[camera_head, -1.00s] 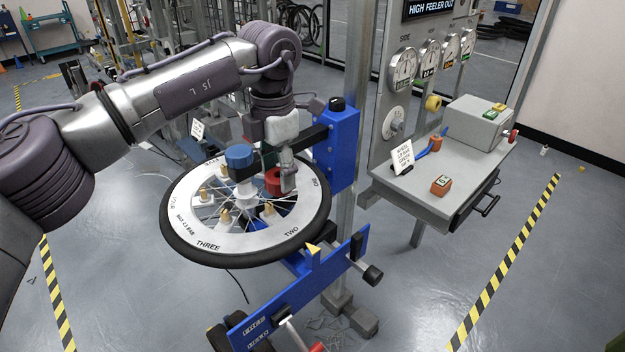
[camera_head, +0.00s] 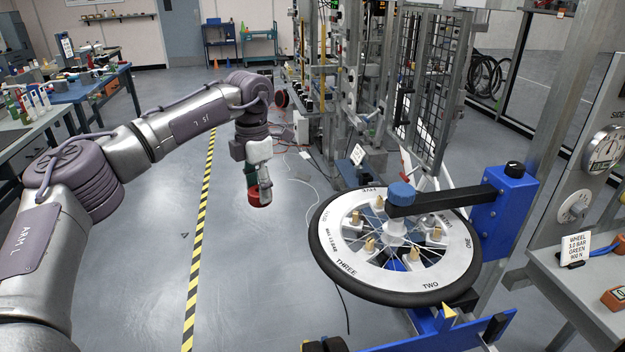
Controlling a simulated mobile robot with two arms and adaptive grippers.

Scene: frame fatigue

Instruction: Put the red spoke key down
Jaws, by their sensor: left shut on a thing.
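My left gripper (camera_head: 264,184) hangs pointing down, left of the wheel and over open floor. It is shut on the red spoke key (camera_head: 260,197), a round red piece at the fingertips, partly hidden by the fingers. The key is held in the air, apart from the wheel. The wheel (camera_head: 350,258), with a black tyre and a white ring marked with number words, lies flat in the blue stand (camera_head: 503,213). Its spokes carry several tan-topped pegs. A blue knob (camera_head: 402,194) sits above its hub on a black arm. My right gripper is not in view.
Work benches (camera_head: 120,75) with tools and bottles stand at the far left. A yellow-black floor stripe (camera_head: 199,235) runs along the open floor. Metal frames and a mesh panel (camera_head: 425,80) stand behind the wheel. A grey table (camera_head: 575,290) with a sign (camera_head: 575,247) is at the right.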

